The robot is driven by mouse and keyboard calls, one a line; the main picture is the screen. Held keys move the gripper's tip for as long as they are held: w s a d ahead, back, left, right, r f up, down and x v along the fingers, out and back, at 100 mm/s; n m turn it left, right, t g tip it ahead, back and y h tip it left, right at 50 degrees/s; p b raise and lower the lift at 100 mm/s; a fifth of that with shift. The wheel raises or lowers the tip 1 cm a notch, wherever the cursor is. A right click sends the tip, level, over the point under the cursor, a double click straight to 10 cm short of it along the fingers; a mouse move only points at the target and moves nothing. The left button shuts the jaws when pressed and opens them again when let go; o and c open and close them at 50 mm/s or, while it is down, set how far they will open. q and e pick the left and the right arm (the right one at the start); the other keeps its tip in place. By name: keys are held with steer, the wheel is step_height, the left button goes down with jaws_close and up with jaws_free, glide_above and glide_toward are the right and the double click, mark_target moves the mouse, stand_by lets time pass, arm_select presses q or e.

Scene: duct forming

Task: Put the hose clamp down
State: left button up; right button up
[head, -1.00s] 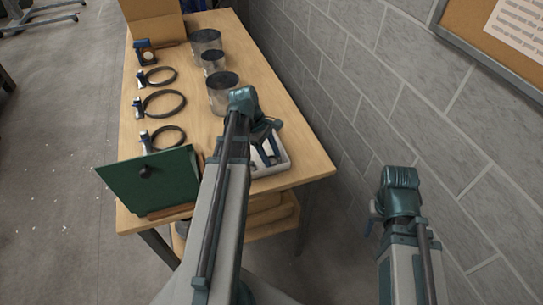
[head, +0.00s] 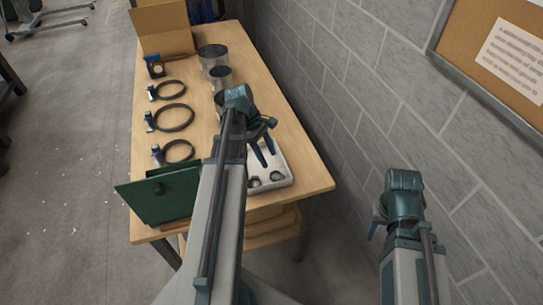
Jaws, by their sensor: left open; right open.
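Three black hose clamps lie flat in a row on the wooden table: a far one (head: 152,92), a middle one (head: 149,120) and a near one (head: 157,155), each with a blue and pale tightening end at its left. My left gripper (head: 264,154) is open above the white tray (head: 289,180), its fingers pointing down. I see no clamp between its fingers. Small dark round items lie in the tray, too small to name. My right gripper (head: 374,223) is open and empty, off the table near the wall; its fingers are partly hidden.
Metal duct pieces (head: 212,60) stand along the table's right side, the nearest mostly hidden by my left arm. A green panel (head: 158,197) stands at the near left corner. A cardboard box (head: 162,30) and a blue-handled tool (head: 154,67) are at the far end. A block wall (head: 400,110) bounds the right.

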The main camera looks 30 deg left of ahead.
arm_select(q)
steer(key=p+v, duration=0.2)
steer(key=v, duration=0.2)
steer(key=shift+p, duration=0.35)
steer(key=s+d+m+y, duration=0.3)
steer(key=d+m, duration=0.8)
steer(key=d, duration=0.4)
steer(key=s+d+f+m+y, duration=0.1)
steer(key=s+d+m, duration=0.3)
steer(key=d+m, duration=0.7)
steer(key=d+y, duration=0.1)
steer(key=d, duration=0.3)
steer(key=shift+s+d+f+m+g+y, duration=0.2)
steer(key=shift+f+m+g+y, duration=0.1)
steer(key=shift+m+y, duration=0.1)
steer(key=shift+c, duration=0.3)
